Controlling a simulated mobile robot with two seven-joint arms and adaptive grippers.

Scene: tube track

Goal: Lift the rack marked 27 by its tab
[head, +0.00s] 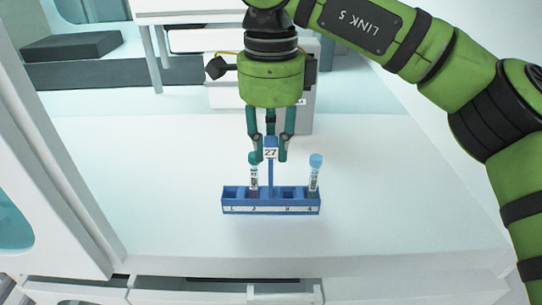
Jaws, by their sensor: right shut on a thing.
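The blue rack (271,209) is in the middle of the head view, over the white bench. Its upright tab (270,154) bears a label marked 27. The rack holds a tube with a teal cap (253,172) left of the tab and a tube with a light blue cap (314,172) at the right end. My right gripper (269,156) points down from above, with its fingers shut on the tab. I cannot tell whether the rack touches the bench. My left gripper is not in view.
The white bench top (160,190) is clear around the rack. Its front edge runs below, above white drawers (160,290). A white upright panel (60,170) stands at the left. White drawer units and a dark grey block (75,46) are at the back.

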